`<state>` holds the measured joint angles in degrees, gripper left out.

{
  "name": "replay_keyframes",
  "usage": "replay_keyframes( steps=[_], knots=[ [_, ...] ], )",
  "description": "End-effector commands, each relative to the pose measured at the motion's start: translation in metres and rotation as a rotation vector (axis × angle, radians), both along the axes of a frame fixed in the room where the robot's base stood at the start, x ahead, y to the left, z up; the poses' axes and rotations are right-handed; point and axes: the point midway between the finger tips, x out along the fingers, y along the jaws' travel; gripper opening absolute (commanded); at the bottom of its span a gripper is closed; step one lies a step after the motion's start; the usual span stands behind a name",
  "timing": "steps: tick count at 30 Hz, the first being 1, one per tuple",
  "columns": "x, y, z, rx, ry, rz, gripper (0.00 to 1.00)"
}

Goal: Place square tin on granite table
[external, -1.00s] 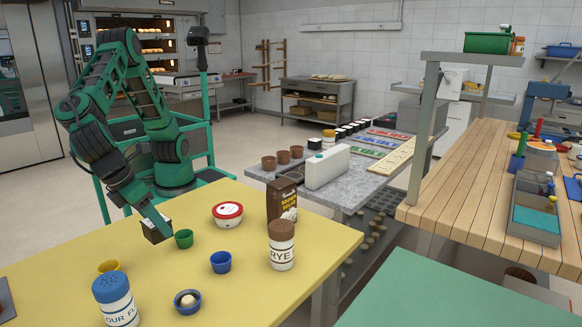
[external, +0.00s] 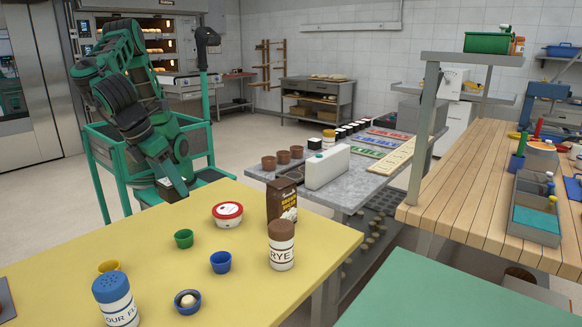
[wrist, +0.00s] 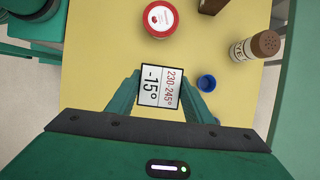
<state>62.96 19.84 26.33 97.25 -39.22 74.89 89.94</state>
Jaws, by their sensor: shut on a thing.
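The square tin (external: 170,191) is dark-sided and small; in the wrist view its white top (wrist: 158,85) carries temperature print. My gripper (external: 180,186) is shut on it, and the fingers (wrist: 160,92) flank it left and right. It hangs by the yellow table's far left edge, apart from the tabletop as far as I can tell. The granite table (external: 347,194) is the grey speckled top right of centre, well to the right of my gripper.
The yellow table (external: 190,282) holds a red-lidded tub (external: 228,214), a brown sugar carton (external: 281,200), a rye shaker (external: 281,247) and several small cups. On the granite stand a white container (external: 327,167), brown pots (external: 283,157), dark tins and coloured boards. Its near front part looks bare.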

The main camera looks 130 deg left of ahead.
Motion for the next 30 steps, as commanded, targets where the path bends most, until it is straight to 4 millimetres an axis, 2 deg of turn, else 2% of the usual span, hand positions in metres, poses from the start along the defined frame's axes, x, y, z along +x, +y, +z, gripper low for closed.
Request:
replay_keyframes(
  steps=[1,6,17,30],
  knots=[
    [0.0,-0.002,0.01,-0.001,-0.004,-0.002,0.14],
    [0.0,-0.002,0.032,-0.002,-0.005,-0.002,0.14],
    [0.0,-0.001,0.06,-0.001,-0.004,-0.001,0.14],
    [0.042,0.04,0.06,-0.01,-0.001,0.004,0.14]
  ],
)
